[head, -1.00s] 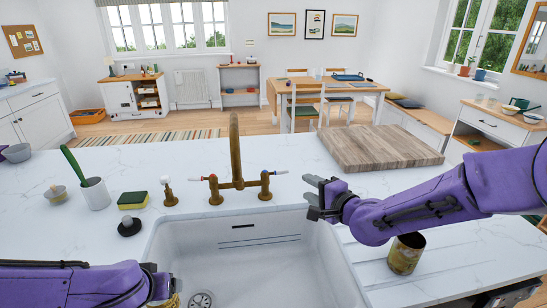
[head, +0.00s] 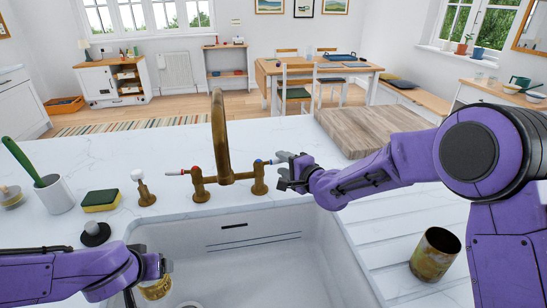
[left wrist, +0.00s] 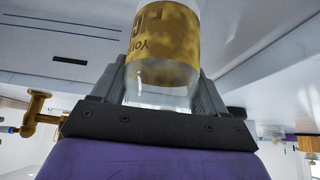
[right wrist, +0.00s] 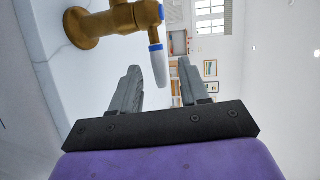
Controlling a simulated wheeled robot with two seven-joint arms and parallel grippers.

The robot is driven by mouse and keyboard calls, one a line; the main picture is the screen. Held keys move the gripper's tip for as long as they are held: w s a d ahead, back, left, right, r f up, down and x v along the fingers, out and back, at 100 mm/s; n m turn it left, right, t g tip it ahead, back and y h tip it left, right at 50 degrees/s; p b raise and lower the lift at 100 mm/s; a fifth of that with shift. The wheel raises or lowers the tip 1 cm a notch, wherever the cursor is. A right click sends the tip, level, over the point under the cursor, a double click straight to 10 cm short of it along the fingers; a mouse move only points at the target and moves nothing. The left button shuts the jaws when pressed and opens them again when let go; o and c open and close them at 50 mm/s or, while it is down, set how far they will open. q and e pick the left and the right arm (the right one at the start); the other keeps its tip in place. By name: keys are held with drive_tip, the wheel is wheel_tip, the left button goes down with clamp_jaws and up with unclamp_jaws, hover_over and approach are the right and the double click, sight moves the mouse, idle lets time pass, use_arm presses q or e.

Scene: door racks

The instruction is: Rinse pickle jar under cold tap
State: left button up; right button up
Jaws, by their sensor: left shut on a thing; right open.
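The pickle jar (left wrist: 165,45), clear glass with a yellow label, is held between the fingers of my left gripper (left wrist: 160,95). In the head view the jar (head: 156,289) shows low over the left side of the white sink, partly hidden by my gripper. The brass tap (head: 220,140) arches over the sink's back edge, and no water shows at its spout. Its blue-marked cold lever (right wrist: 158,62) reaches between the open fingers of my right gripper (right wrist: 160,90). In the head view my right gripper (head: 290,172) is at this lever; contact cannot be told.
A yellow-green sponge (head: 101,201), a brush in a white cup (head: 55,195) and a black plug (head: 95,234) stand left of the sink (head: 270,260). A wooden board (head: 375,128) lies behind right. A rusty can (head: 435,255) stands on the drainer.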

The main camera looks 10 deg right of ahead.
sight(280, 162)
use_arm(q)
drive_tip(key=shift+w+r+p, duration=0.1)
drive_tip(key=shift+r+p, duration=0.25)
drive_tip(key=shift+r, duration=0.15)
use_arm(e)
drive_tip(key=x, duration=0.5)
drive_tip(key=shift+w, duration=0.25)
drive_tip(key=shift+a, duration=0.1)
